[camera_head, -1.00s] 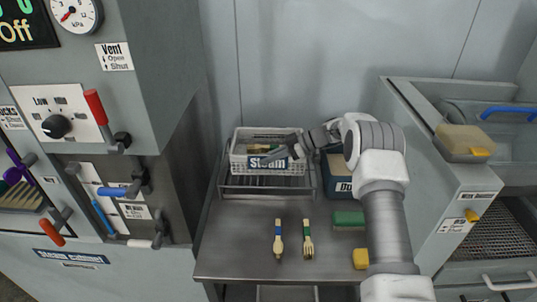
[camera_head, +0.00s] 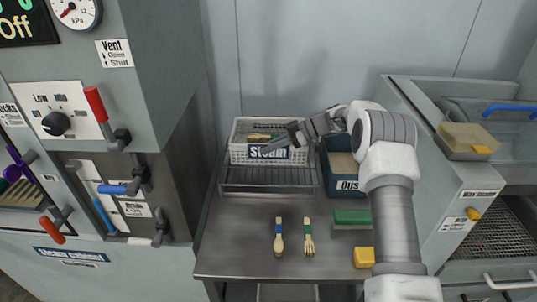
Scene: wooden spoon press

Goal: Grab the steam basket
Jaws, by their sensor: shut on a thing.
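The steam basket (camera_head: 240,158) is a white mesh basket with a blue "Steam" label (camera_head: 268,152) on its front. It holds several wooden pieces and is above the back of the metal table, over a wire rack (camera_head: 240,182). My gripper (camera_head: 290,136) reaches in from the right and is shut on the basket near its right front rim. The exact finger contact is too small to make out. Whether the basket's underside touches the rack is hard to tell.
A blue "Dust" bin (camera_head: 346,185) stands right of the rack. The steam cabinet (camera_head: 120,265) stands at left.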

